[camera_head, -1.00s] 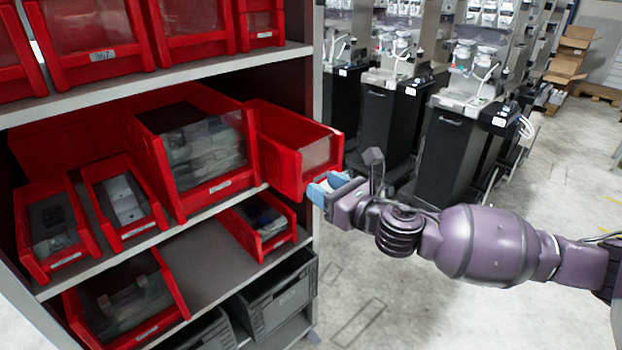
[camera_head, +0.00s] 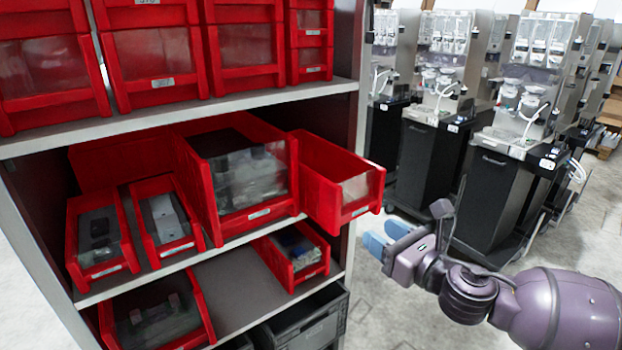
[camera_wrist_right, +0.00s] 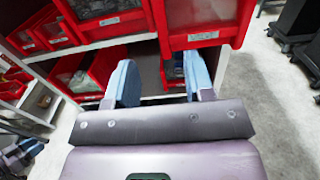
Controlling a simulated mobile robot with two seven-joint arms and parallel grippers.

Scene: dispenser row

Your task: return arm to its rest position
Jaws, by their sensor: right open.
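My right gripper (camera_head: 388,240) with blue fingertips is open and empty. It stands in front of the shelf's right edge, apart from the bins, just below and right of a red bin (camera_head: 340,196) that sticks out from the middle shelf. In the right wrist view my right gripper (camera_wrist_right: 158,84) shows its two blue fingers spread apart with nothing between them, and red bins lie beyond. My right arm (camera_head: 560,305) comes in from the lower right. My left gripper is not in view.
The shelf rack (camera_head: 200,110) holds several red bins, some with contents. A dark grey crate (camera_head: 305,325) sits low on it. Dispenser machines on black cabinets (camera_head: 490,205) stand in a row behind the right arm. Light floor (camera_head: 385,320) is free between.

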